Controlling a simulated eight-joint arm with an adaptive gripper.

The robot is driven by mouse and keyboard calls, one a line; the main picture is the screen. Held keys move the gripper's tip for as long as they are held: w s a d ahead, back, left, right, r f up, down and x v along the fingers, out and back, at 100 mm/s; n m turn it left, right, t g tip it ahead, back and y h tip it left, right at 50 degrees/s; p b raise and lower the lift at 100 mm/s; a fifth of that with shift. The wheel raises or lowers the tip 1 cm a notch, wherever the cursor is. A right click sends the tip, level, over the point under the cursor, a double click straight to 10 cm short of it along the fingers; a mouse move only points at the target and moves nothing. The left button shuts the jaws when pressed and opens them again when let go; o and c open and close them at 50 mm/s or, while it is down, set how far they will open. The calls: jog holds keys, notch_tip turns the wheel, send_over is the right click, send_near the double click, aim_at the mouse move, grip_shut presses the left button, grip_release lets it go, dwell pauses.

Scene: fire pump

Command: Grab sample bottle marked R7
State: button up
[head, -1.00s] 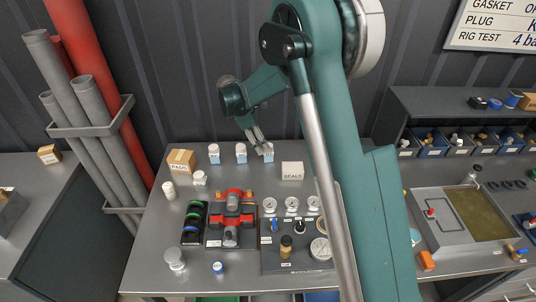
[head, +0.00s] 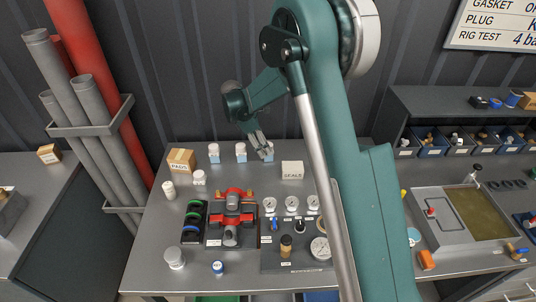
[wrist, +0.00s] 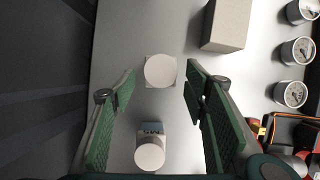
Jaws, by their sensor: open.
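Another bottle (wrist: 150,152) shows lower, between the finger bases. I see no contact.
The SEALS box (head: 292,170) stands close to the right of the right bottle; the PADS box (head: 181,161) stands to the left. White-capped containers (head: 169,190), a red valve assembly (head: 233,210) and a gauge panel (head: 285,250) lie in front. The dark wall is close behind.

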jog(key=shift+d+f, duration=0.1)
jog(key=shift+x, duration=2.45)
jog(key=c, duration=1)
jog(key=shift+r, duration=5)
